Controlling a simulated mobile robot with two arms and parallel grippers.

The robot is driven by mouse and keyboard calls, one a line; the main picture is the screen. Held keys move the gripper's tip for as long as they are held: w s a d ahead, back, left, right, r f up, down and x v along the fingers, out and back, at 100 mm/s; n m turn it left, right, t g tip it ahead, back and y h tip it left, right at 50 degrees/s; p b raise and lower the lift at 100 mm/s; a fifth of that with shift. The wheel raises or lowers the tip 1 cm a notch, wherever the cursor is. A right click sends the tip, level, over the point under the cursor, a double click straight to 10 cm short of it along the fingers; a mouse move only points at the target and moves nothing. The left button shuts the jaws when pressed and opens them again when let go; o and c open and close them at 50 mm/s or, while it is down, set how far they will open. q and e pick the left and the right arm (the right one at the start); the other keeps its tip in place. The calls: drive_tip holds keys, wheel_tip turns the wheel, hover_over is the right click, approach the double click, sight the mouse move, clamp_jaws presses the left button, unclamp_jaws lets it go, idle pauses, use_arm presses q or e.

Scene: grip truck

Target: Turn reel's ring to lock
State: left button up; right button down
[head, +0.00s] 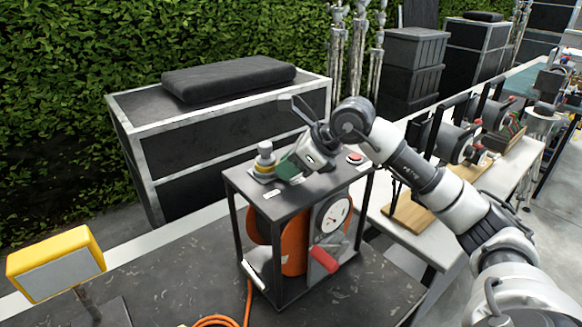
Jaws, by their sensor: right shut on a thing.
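The reel (293,250) is an orange drum inside a black open frame with a grey top plate (300,196). On the plate's left part stands a short grey upright connector (265,150) with a yellowish ring (263,171) around its base. My right gripper (279,169) reaches in from the right, low over the plate, its jaws at the ring's right side and shut on it. A dark green part at the jaws hides some of the contact. The ring's marks are too small to read. My left gripper is out of view.
A yellow-framed lamp (57,264) stands at left. A black case (230,125) is behind; a white bench (480,190) is at right.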

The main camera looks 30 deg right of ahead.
drive_tip(key=a+m+t+h+b, duration=0.1)
drive_tip(key=m, duration=0.1)
drive_tip(key=a+m+h+b, duration=0.1)
drive_tip(key=m, duration=0.1)
drive_tip(key=shift+s+a+t+h, duration=0.2)
drive_tip(key=shift+t+h, duration=0.2)
drive_tip(key=shift+w+a+m+h+b, duration=0.1)
drive_tip(key=shift+a+m+h+b, duration=0.35)
drive_tip(key=shift+m+h, duration=0.4)
drive_tip(key=shift+w+a+m+h+b, duration=0.1)
drive_tip(key=shift+a+m+h+b, duration=0.35)
drive_tip(key=shift+m, duration=0.6)
drive_tip(key=shift+r, duration=0.1)
drive_tip(key=c, duration=1.1)
unclamp_jaws()
drive_tip(key=shift+o, duration=0.2)
drive_tip(key=b+v, duration=0.1)
drive_tip(key=v, duration=0.9)
drive_tip(key=shift+s+a+r+b, duration=0.15)
drive_tip(key=shift+s+a+b, duration=0.05)
drive_tip(key=shift+s+b, duration=0.2)
